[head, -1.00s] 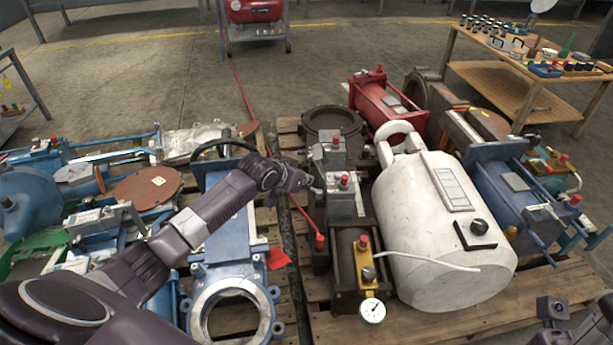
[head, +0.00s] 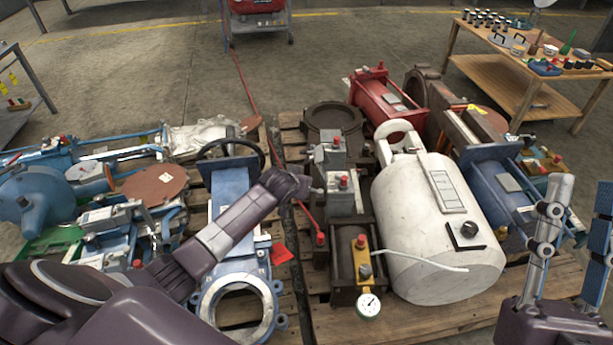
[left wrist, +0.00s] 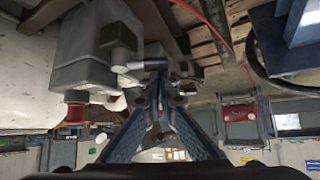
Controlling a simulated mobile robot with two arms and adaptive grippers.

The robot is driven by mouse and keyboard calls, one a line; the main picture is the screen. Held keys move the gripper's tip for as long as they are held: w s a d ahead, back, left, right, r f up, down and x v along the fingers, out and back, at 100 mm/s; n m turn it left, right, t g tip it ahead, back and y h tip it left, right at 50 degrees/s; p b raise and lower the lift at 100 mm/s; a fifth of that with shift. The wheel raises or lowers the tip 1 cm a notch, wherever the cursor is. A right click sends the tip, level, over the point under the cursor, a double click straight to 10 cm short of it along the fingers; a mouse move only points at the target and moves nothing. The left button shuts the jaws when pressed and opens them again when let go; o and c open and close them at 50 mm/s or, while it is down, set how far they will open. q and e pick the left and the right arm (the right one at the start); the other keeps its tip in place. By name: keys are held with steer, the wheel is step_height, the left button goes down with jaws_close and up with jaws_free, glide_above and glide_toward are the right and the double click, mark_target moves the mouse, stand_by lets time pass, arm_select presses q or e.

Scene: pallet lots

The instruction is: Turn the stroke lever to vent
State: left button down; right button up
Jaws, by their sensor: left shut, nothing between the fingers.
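Two grey blocks with red caps stand on the dark assembly on the right pallet; the nearer block (head: 341,192) is beside my left gripper (head: 306,187). In the left wrist view a short lever with a dark hub and pale metal end (left wrist: 143,65) projects from the side of a grey block (left wrist: 82,60). It appears to be the stroke lever; no vent marking is readable. My left gripper (left wrist: 157,82) is shut and empty, its fingertips close to the lever's end; contact cannot be told. My right gripper (head: 572,215) is open and empty at the lower right.
A blue valve with a handwheel (head: 240,270) lies beneath my left arm. A red hose (head: 243,98) runs along the floor between the pallets.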

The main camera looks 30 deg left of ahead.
arm_select(q)
steer(key=shift+s+d+r+n+y+p, duration=0.1)
steer(key=shift+s+r+n+y+p, duration=0.2)
steer(key=shift+p, duration=0.4)
steer(key=shift+s+f+p, duration=0.1)
steer(key=shift+f+p, duration=0.1)
steer(key=shift+p, duration=0.45)
arm_select(e)
steer(key=w+f+g+h, duration=0.3)
steer(key=w+f+g, duration=0.4)
steer(key=f, duration=0.6)
arm_select(q)
steer(key=shift+s+d+f+p, duration=0.15)
steer(key=shift+s+p, duration=0.3)
steer(key=shift+p, duration=0.9)
arm_select(e)
steer(key=s+d+f+g+h, duration=0.1)
steer(key=s+f+g, duration=0.1)
steer(key=f+g, duration=0.2)
steer(key=s+d+f+g+h, duration=0.1)
steer(key=f+g, duration=0.3)
steer(key=f, duration=0.7)
steer(key=shift+s+d+m, duration=0.3)
steer(key=shift+s+d, duration=0.15)
steer(key=shift+s, duration=0.35)
